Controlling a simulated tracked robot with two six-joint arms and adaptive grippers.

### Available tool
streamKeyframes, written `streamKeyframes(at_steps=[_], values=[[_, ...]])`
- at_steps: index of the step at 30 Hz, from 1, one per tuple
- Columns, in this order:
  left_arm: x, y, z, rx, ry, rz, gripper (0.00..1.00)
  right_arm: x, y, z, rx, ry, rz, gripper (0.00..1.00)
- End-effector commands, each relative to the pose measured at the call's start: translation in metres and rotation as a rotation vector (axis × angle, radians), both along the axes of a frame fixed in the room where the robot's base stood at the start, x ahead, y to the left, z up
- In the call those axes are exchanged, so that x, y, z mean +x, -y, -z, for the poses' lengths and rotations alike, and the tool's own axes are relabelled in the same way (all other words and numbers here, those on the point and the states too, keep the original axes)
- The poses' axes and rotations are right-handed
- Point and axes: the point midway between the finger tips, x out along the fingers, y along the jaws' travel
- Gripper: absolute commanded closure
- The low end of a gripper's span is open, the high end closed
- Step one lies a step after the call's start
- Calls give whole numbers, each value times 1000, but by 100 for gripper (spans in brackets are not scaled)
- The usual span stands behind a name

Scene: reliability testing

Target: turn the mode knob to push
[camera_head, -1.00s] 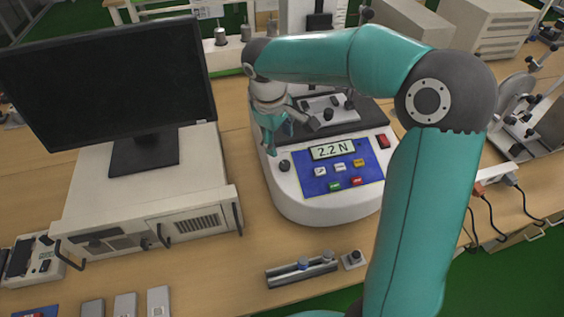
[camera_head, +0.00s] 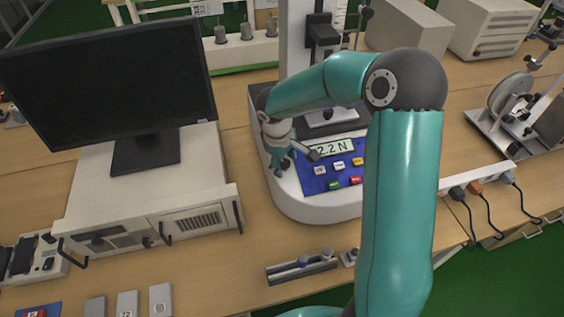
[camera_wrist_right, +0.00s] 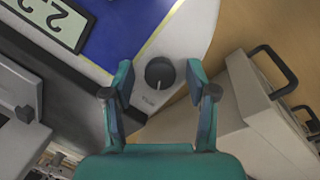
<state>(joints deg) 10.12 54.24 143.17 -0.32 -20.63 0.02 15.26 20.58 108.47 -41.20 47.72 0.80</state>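The mode knob (camera_wrist_right: 160,73) is a round black knob with a light pointer line, on the white front of the tester beside its blue panel (camera_head: 316,184). In the head view the right gripper (camera_head: 279,168) is over the panel's left edge and largely hides the knob. My left gripper is out of view.
The tester's display (camera_head: 332,149) reads 2.2 N, above several coloured buttons. A metal fixture (camera_head: 300,268) lies in front on the wooden bench.

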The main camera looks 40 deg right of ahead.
Motion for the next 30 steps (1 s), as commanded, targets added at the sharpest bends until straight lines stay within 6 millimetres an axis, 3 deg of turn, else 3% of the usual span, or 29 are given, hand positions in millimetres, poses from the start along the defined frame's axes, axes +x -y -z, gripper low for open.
streamKeyframes(at_steps=[1,10,11,20,30], values=[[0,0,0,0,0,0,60,0,0,0,0,0,0,52],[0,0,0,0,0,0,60,0,0,0,0,0,1,100],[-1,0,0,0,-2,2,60,1,-12,0,0,-1,-8,100],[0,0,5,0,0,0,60,1,-3,2,12,4,32,100],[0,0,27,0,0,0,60,1,-1,4,62,32,222,100]])
